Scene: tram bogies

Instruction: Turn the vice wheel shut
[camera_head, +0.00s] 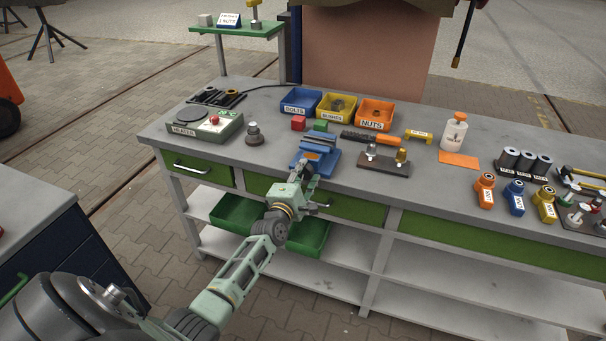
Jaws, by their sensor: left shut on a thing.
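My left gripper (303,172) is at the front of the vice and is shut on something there. Its fingers and wrist cover that spot, so the vice wheel does not show clearly. I cannot tell how far the vice jaws are apart. My right gripper is not in view.
Behind the vice stand a red block (298,123), a green block (321,125) and bins of bolts (300,109), bushes and nuts (374,121). A heater (203,132) is to the left.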

